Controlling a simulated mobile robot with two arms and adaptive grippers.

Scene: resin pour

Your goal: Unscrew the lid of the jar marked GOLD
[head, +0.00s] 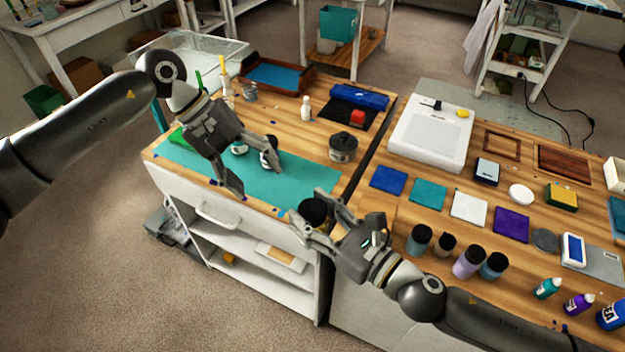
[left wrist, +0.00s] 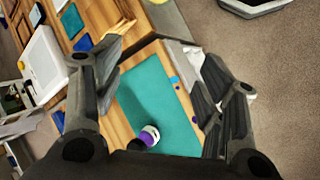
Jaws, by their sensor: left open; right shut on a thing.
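My right gripper (head: 318,226) is shut on a dark, round-topped thing (head: 313,210), which looks like a jar with a black lid, at the front edge of the bench. Its side and any GOLD marking are hidden. My left gripper (head: 257,182) is open and empty above the teal mat (head: 310,181), left of the held thing. A small jar with a white and purple side stands on the mat in the left wrist view (left wrist: 149,134); in the head view a dark and white jar (head: 266,158) is partly hidden by a left finger. I cannot read any label.
Several dark-lidded jars (head: 468,262) stand on the right bench beside my right arm. A dark lidded pot (head: 343,148) stands behind the mat. Coloured squares (head: 428,194) and a white device (head: 432,135) lie further right. The mat's right part is clear.

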